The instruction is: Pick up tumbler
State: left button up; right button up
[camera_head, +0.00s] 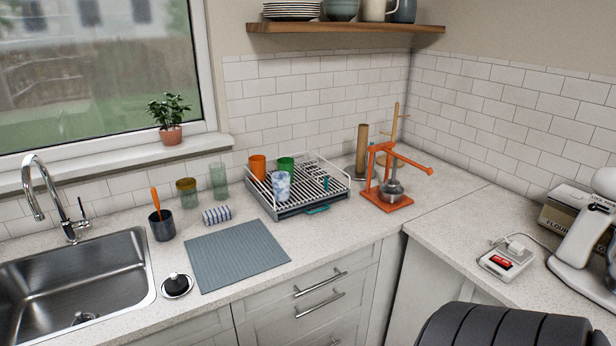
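Several cups could be the tumbler, and I cannot tell which one is meant. An orange cup (257,167), a green cup (286,165) and a blue-and-white patterned cup (281,186) stand in the dish rack (317,206) on the counter. The patterned cup is nearest the rack's front and partly covers the slats behind it. An amber glass (187,193) and a pale green clear glass (219,180) stand upright on the counter left of the rack. Neither of my grippers shows in the head view.
The sink (75,290) is left. An orange press (388,190) stands right of the rack. A dark ribbed rounded shape (505,328) fills the bottom right. A shelf (345,28) hangs above.

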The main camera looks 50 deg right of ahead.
aim_at(257, 163)
jog(key=z, duration=1.3)
